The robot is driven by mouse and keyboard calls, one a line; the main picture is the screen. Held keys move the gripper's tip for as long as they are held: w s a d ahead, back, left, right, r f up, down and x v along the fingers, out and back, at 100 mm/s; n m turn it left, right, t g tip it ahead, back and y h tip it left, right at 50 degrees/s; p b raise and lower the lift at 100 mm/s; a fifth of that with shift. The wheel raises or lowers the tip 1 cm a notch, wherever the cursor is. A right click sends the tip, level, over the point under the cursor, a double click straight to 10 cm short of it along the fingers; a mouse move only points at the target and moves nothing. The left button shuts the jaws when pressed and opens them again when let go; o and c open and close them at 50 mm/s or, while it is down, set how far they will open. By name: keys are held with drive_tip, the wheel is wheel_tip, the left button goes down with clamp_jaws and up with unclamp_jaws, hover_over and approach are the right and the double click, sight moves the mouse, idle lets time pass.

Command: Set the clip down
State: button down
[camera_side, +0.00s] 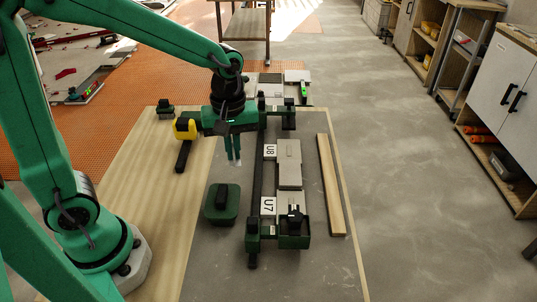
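My gripper (233,155) hangs fingers down over the grey board, left of the dark rail and above the green block. Its two fingers are close together with a thin gap. A small pale bit shows at the fingertips; I cannot tell whether it is a clip or part of the fingers. I cannot make out a clip for certain anywhere. Light tiles (289,172) lie in a row right of the rail, beside white labels U8 (270,151) and U7 (268,205).
The dark rail (256,180) has green end blocks (293,229). A green block with a black handle (221,203) stands left of it. A yellow and black tool (185,130) lies further left. A wooden strip (330,185) lies right; the board's front (275,285) is clear.

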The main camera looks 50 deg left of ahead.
drive_tip(key=shift+d+r, duration=0.15)
drive_tip(key=shift+r, duration=0.4)
drive_tip(key=shift+d+r, duration=0.15)
drive_tip(key=shift+r, duration=0.35)
drive_tip(key=s+d+m, duration=0.1)
drive_tip(key=s+d, duration=0.2)
drive_tip(key=d, duration=1.7)
drive_tip(key=s+d+m, duration=0.1)
drive_tip(key=s+d, duration=0.7)
drive_tip(key=d, duration=0.4)
wheel_tip(320, 180, down, 5)
drive_tip(key=shift+s+f, duration=0.1)
drive_tip(key=shift+s, duration=0.05)
drive_tip(key=w+a+f, duration=0.1)
drive_tip(key=w+f, duration=0.1)
drive_tip(key=w, duration=0.1)
drive_tip(key=w+f, duration=0.2)
drive_tip(key=w, duration=0.2)
drive_tip(key=w+a+f, duration=0.1)
drive_tip(key=w+f, duration=0.2)
drive_tip(key=w, duration=0.1)
drive_tip(key=shift+w+a, duration=0.2)
drive_tip(key=shift+a, duration=0.1)
